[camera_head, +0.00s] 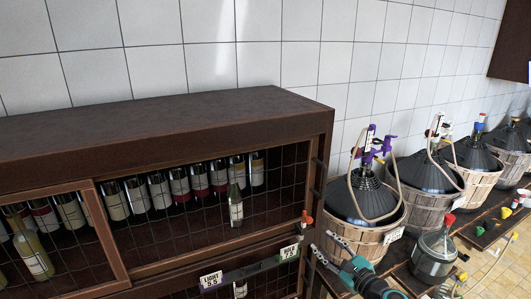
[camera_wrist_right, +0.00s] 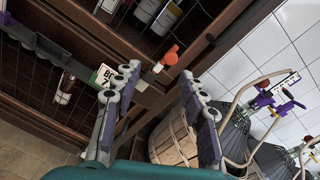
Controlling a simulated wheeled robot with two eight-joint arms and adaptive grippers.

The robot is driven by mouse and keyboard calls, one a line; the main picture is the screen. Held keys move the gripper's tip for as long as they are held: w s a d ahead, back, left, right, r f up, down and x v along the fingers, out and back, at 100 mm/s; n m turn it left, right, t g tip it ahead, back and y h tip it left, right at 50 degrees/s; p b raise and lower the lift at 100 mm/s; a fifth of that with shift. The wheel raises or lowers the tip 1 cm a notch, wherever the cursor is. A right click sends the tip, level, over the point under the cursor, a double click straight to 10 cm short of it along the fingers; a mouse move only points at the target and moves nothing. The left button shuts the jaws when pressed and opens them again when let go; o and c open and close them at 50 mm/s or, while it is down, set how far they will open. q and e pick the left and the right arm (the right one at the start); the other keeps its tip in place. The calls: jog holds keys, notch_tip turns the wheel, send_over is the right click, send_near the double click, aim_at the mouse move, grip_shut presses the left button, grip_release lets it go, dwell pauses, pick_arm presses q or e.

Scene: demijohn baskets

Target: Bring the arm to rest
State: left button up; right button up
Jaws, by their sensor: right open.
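My right gripper (camera_head: 321,241) shows at the bottom of the head view, its teal body coming in from below and its two grey fingers pointing up and left. It is open. In the right wrist view its fingers (camera_wrist_right: 157,76) stand wide apart with nothing held between them. An orange-red knob (camera_head: 305,219) on the cabinet's right edge is just beyond the fingertips. The knob also shows in the right wrist view (camera_wrist_right: 171,56), and the fingers look apart from it. My left gripper is not in view.
A dark wooden cabinet (camera_head: 200,120) with wire-mesh doors and several bottles fills the left. Demijohns in wooden baskets (camera_head: 371,243) line the wall at right. A small glass jug (camera_head: 434,258) stands in front.

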jog(key=s+a+f+n+g+h, duration=0.1)
jog(key=s+a+f+n+g, duration=0.1)
jog(key=s+a+n+g, duration=0.7)
jog(key=s+d+f+n+h, duration=0.1)
jog(key=s+n+h, duration=0.1)
jog(key=s+n, duration=0.5)
jog(key=s+d+f+n+h, duration=0.2)
jog(key=s+n+h, duration=0.1)
jog(key=s+n, duration=0.4)
jog(key=n, duration=0.3)
jog(key=shift+s, duration=0.4)
jog(key=shift+d, duration=0.1)
